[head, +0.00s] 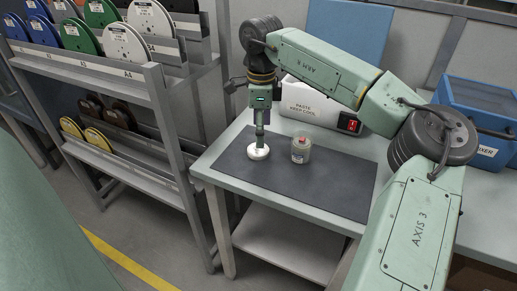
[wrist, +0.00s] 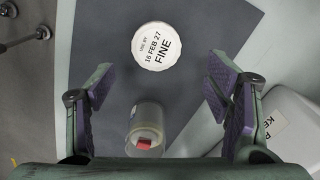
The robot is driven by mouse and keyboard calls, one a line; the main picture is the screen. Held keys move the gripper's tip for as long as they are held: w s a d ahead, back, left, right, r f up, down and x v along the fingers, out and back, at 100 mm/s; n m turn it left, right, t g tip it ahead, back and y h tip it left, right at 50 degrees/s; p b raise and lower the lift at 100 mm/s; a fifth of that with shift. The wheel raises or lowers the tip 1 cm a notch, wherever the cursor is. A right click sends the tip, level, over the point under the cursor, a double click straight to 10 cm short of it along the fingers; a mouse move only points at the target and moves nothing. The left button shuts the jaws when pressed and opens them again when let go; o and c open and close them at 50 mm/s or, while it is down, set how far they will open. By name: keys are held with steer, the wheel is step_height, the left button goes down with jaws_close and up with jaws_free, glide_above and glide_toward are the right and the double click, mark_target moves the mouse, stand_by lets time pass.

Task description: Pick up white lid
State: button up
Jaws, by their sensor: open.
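The white lid (head: 258,153) is a flat disc on the dark mat, left of the jar in the head view. In the wrist view the lid (wrist: 157,46) shows a ridged edge and the print "USE BY 16 FEB 27 FINE". My gripper (head: 261,132) points down close to the lid and overlaps it in the head view. In the wrist view my gripper (wrist: 158,82) has its purple-padded fingers wide apart with nothing held. The lid lies ahead of the fingertips, toward the top of that picture. The exact gap in height cannot be told.
A small clear jar (head: 300,150) with a red mark stands beside the lid; the jar (wrist: 146,128) also shows in the wrist view. The mat (head: 330,185) is otherwise bare.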

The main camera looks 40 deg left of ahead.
mark_target(258, 151)
steer(key=f, duration=0.2)
steer(key=f+p, duration=0.1)
steer(key=f, duration=0.2)
steer(key=shift+s+d, duration=0.1)
steer(key=shift+d, duration=0.1)
steer(key=shift+c, duration=0.4)
steer(key=c, duration=0.7)
